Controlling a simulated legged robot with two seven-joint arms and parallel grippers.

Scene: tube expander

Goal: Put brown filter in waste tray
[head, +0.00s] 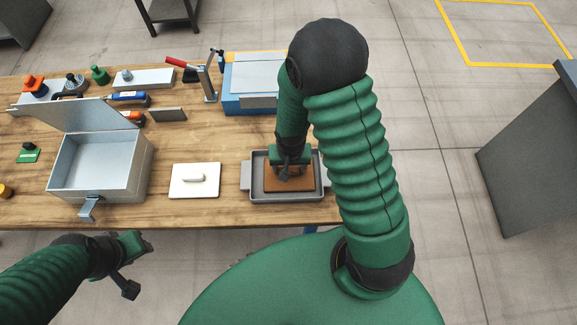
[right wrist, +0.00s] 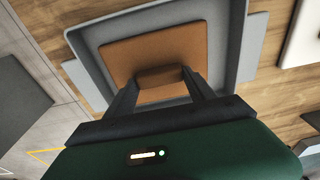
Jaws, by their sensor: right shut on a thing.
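The brown filter (head: 300,184) is a flat brown square plate with a raised grip block, inside the grey waste tray (head: 258,196). In the right wrist view the brown filter (right wrist: 190,47) lies within the walls of the waste tray (right wrist: 240,30). My right gripper (head: 291,174) is over the tray. Its fingers are shut on the filter's grip block, as the right wrist view shows (right wrist: 160,85). I cannot tell whether the filter rests fully on the tray floor. My left gripper (head: 133,262) is off the table's front edge at lower left, away from the filter; its jaw opening is unclear.
A white plate with a handle (head: 195,182) lies left of the tray. An open metal box (head: 105,165) stands farther left. A blue-and-grey box (head: 255,80) and a red-handled clamp tool (head: 203,75) are behind. Bare wooden table (head: 195,143) separates them.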

